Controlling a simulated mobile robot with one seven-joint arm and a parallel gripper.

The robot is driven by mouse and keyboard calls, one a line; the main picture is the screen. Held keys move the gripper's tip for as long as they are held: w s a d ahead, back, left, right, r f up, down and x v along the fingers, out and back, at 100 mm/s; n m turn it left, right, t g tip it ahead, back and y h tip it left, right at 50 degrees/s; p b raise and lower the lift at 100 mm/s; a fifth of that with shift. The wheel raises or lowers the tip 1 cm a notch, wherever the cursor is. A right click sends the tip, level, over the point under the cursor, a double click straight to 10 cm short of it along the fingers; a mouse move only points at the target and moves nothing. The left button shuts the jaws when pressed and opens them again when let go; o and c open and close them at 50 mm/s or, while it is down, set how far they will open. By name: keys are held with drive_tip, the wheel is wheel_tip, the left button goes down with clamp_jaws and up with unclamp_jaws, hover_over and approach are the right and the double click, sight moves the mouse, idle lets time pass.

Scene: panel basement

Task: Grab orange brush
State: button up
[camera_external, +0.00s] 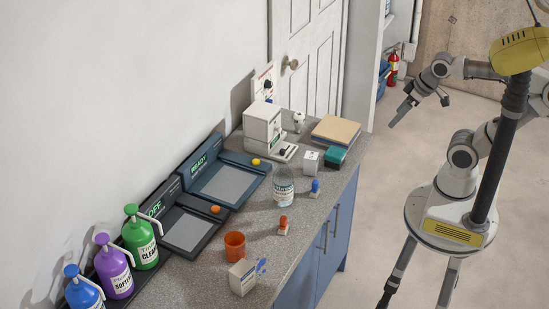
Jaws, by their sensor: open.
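A small upright item with an orange handle and a pale base (283,226) stands on the grey counter (262,212), near its front edge; it looks like the orange brush, though it is too small to be sure. A similar item with a blue handle (315,187) stands farther back. My gripper (420,111) is open and empty. It is in the air above the floor, to the right of the counter and well apart from the orange item.
A clear bottle (284,187), an orange cup (235,246) and a white box (242,278) stand around the orange item. Dark panel devices (229,182) and several coloured jugs (140,242) line the wall. Blue cabinet doors (328,245) face open floor.

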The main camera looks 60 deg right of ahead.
drive_tip(key=c, duration=0.5)
